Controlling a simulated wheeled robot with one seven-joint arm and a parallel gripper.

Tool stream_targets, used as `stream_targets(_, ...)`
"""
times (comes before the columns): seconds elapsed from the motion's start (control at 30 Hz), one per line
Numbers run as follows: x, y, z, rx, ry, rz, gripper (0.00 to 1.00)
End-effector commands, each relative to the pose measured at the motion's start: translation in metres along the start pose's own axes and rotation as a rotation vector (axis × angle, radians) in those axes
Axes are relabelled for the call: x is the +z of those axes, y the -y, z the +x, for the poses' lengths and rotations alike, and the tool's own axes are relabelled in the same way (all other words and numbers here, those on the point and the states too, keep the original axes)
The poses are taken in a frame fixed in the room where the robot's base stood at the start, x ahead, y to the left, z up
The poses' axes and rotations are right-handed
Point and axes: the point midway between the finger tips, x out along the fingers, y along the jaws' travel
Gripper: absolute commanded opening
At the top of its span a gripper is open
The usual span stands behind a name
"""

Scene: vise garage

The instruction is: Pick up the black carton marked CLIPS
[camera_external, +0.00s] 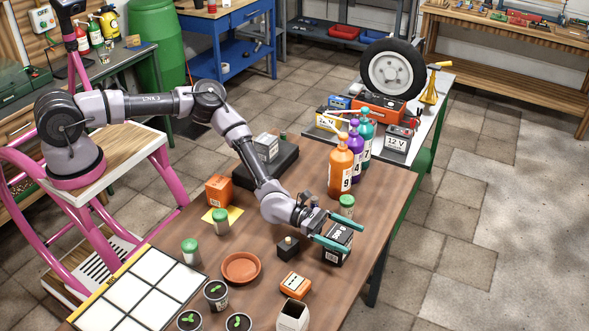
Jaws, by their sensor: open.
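A black carton (334,257) stands on the brown table near its right edge. White print shows on it and looks like "500 g"; I cannot read the word CLIPS on it. My gripper (354,238) is open, with its two teal fingers over the carton's upper part, one on the near side and one on the far side. I cannot tell whether they touch it. The fingers hide part of the carton. A smaller black block-like item (288,248) with a light knob on top stands to the left of it.
A green-lidded jar (346,206) stands close behind the gripper. Orange, purple and teal bottles (341,168) stand farther back. Bare tabletop (350,295) lies in front of the carton.

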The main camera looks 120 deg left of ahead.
Motion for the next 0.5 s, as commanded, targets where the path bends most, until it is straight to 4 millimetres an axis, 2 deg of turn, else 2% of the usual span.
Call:
stream_targets(0.1,-0.0001,0.0002,0.0081,0.000,0.000,0.001,1.00)
stream_targets(0.3,0.0001,0.0000,0.0086,0.000,0.000,0.001,1.00)
stream_targets(0.33,0.0000,0.0000,0.0086,0.000,0.000,0.001,0.96)
stream_targets(0.47,0.0001,0.0000,0.0084,0.000,0.000,0.000,0.46)
stream_targets(0.5,0.0000,0.0000,0.0084,0.000,0.000,0.001,0.31)
